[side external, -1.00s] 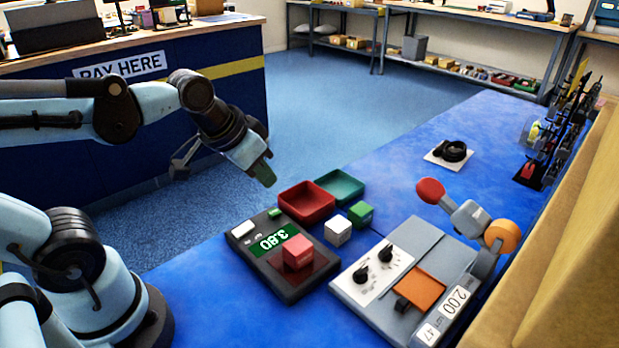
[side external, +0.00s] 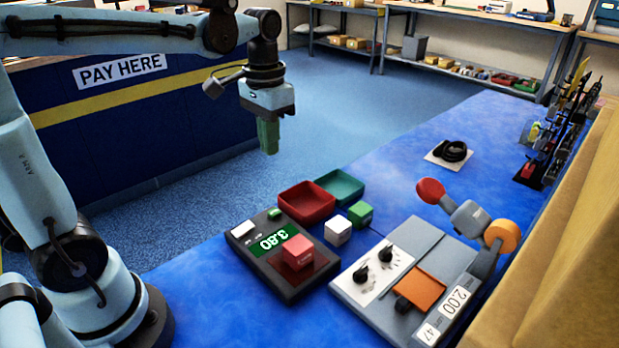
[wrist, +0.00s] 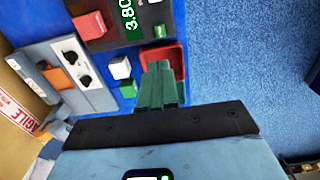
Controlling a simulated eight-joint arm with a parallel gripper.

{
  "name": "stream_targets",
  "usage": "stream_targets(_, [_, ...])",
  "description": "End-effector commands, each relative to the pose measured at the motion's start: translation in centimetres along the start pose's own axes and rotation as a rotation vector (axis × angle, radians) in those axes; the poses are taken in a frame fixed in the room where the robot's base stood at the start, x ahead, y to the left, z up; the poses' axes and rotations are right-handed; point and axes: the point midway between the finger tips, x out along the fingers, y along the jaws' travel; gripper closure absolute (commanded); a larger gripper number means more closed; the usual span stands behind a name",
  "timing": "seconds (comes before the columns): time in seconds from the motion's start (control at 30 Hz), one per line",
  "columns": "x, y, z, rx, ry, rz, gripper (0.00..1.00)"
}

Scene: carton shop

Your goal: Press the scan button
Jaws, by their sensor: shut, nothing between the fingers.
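My gripper (side external: 268,148) is shut and empty, its green fingers pointing down, high above and behind the trays in the side view. In the wrist view its fingers (wrist: 161,72) overlap the red tray. I cannot read a label marking the scan button. A dark scale (side external: 291,288) shows 3.80 and bears a red cube (side external: 297,252). A white key (side external: 243,229) and a small green button (side external: 274,212) sit on its far end; the green button also shows in the wrist view (wrist: 160,31). A grey machine (side external: 427,238) has two black knobs (side external: 373,263) and an orange plate (side external: 419,289).
A red tray (side external: 327,203) and green tray (side external: 357,185) stand behind the scale. A white cube (side external: 338,231) and green cube (side external: 361,213) stand between scale and machine. A jointed piece with a red end (side external: 430,190) rises over the machine. A carton (side external: 570,260) borders the right.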

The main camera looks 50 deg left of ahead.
Motion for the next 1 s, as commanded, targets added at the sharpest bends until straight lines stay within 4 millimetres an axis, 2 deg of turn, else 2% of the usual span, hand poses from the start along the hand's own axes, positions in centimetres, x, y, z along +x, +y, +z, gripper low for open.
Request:
stream_targets(0.23, [0.1,0.0,0.0,0.000,0.002,0.000,1.00])
stream_targets(0.37, [0.9,0.0,-0.1,0.000,0.002,0.000,1.00])
stream_targets(1.0, [9.9,0.0,-0.1,0.000,0.002,0.000,1.00])
